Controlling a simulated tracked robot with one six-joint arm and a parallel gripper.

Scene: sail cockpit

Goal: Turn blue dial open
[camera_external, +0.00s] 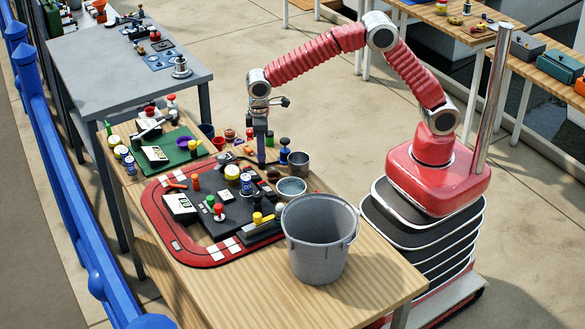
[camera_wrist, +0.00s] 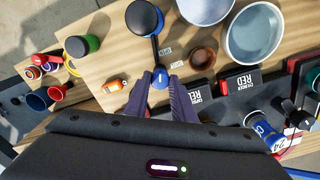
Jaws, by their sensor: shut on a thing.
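The blue dial (camera_wrist: 143,18) stands on the wooden table at the top of the wrist view, as a round blue and black post. A thin dark arm runs from it down to a small blue knob (camera_wrist: 160,76). My gripper (camera_wrist: 161,82) points down with its purple fingers on either side of this knob, shut on it. Two small pale labels (camera_wrist: 165,51) lie right of the arm; I cannot read them surely. In the external view the blue dial (camera_external: 284,154) stands just right of my gripper (camera_external: 262,162), whose fingertips are low over the table; the knob is hidden there.
A grey bucket (camera_external: 318,245), a bowl (camera_external: 291,189) and a metal cup (camera_external: 299,163) stand right and in front.

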